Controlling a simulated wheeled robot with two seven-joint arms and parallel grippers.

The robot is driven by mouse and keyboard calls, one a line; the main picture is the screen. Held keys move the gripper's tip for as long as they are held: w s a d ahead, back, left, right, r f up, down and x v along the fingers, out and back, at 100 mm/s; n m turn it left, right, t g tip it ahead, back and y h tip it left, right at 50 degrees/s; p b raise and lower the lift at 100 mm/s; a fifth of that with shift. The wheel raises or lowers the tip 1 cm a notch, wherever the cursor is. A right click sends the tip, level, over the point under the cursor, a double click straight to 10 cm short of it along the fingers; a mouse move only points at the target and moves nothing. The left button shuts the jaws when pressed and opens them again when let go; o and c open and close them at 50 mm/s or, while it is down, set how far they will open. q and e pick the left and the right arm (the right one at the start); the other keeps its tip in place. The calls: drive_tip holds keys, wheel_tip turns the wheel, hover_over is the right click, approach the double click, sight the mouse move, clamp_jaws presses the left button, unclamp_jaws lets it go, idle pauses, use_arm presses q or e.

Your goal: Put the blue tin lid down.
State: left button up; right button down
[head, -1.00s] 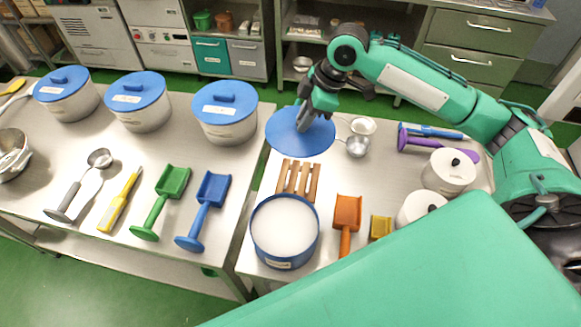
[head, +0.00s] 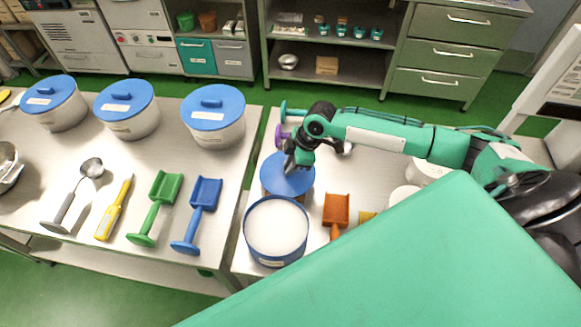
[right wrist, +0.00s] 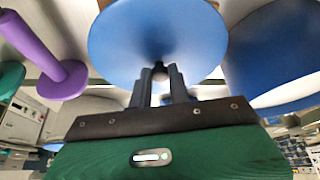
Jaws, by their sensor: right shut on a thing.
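The round blue tin lid (head: 284,178) is held by my right gripper (head: 297,164) over the right-hand table, just behind the open blue tin (head: 276,231) with white contents. It covers most of the wooden slatted rack; I cannot tell if it touches the rack. In the right wrist view the lid (right wrist: 155,30) fills the upper middle, and my right gripper (right wrist: 160,78) is shut on its small knob. The blue wall of the tin (right wrist: 285,50) stands close on the right there. My left gripper is not in view.
An orange scoop (head: 336,209) lies right of the tin. White lidded pots (head: 427,171) stand further right. A purple handled tool (right wrist: 45,55) shows left in the wrist view. The left-hand table holds blue-lidded pots (head: 213,122), a green scoop (head: 158,200) and a blue scoop (head: 200,205).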

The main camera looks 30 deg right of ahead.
wheel_tip(320, 180, down, 2)
drive_tip(key=shift+f, duration=0.15)
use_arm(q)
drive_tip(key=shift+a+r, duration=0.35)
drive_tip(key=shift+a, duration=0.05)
use_arm(e)
drive_tip(key=shift+f, duration=0.15)
drive_tip(key=shift+f, duration=0.2)
drive_tip(key=c, duration=1.3)
unclamp_jaws()
drive_tip(key=shift+r, duration=0.15)
